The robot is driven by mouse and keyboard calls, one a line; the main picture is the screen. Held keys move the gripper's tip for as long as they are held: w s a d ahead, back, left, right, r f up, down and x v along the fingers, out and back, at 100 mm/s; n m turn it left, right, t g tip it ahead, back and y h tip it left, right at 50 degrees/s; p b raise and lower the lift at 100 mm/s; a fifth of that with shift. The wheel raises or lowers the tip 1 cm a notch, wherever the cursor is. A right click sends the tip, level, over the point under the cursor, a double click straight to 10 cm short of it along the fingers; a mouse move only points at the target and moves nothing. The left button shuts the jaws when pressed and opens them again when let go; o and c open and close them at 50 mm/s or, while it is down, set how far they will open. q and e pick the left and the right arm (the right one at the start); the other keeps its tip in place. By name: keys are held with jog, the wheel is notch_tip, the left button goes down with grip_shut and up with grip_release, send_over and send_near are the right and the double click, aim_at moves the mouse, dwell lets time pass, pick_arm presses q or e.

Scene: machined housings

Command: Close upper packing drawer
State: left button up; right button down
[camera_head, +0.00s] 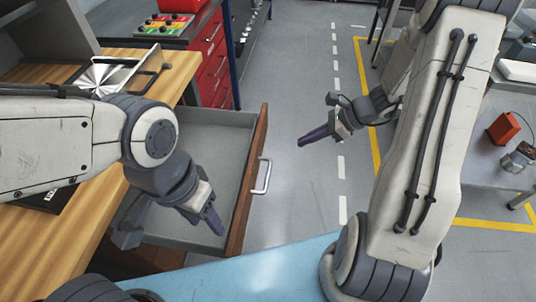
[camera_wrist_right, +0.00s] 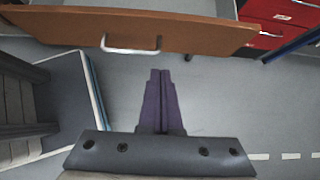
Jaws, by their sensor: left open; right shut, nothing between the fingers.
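The packing drawer (camera_head: 257,150) is pulled open from the wooden bench, with a grey inside and a brown wooden front. Its metal handle (camera_head: 263,176) faces right; the drawer front (camera_wrist_right: 190,36) and handle (camera_wrist_right: 131,46) cross the top of the right wrist view. My left gripper (camera_head: 216,226) is over the drawer's near part, beside the inner face of the front; its finger gap is hard to make out. My right gripper (camera_head: 302,141) is shut and empty, out in front of the drawer and apart from the handle. Its closed fingers (camera_wrist_right: 160,78) point toward the drawer front.
The wooden bench (camera_head: 50,247) lies left, with a metal holder (camera_head: 115,73) on it. A red drawer cabinet (camera_head: 212,60) stands behind. A grey table (camera_head: 490,150) with a red box (camera_head: 504,128) is at right. The floor (camera_head: 300,195) before the drawer is clear.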

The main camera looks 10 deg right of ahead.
aim_at(258, 155)
jog(key=x, duration=0.3)
jog(key=a+r+b+x, duration=0.1)
jog(key=x, duration=0.7)
jog(key=shift+w+a+r+b, duration=0.1)
jog(key=shift+w+a+b, duration=0.1)
jog(key=shift+a+b, duration=0.2)
pick_arm(q)
jog(key=shift+f, duration=0.95)
pick_arm(e)
jog(key=shift+w+a, duration=0.3)
jog(key=shift+a, duration=0.25)
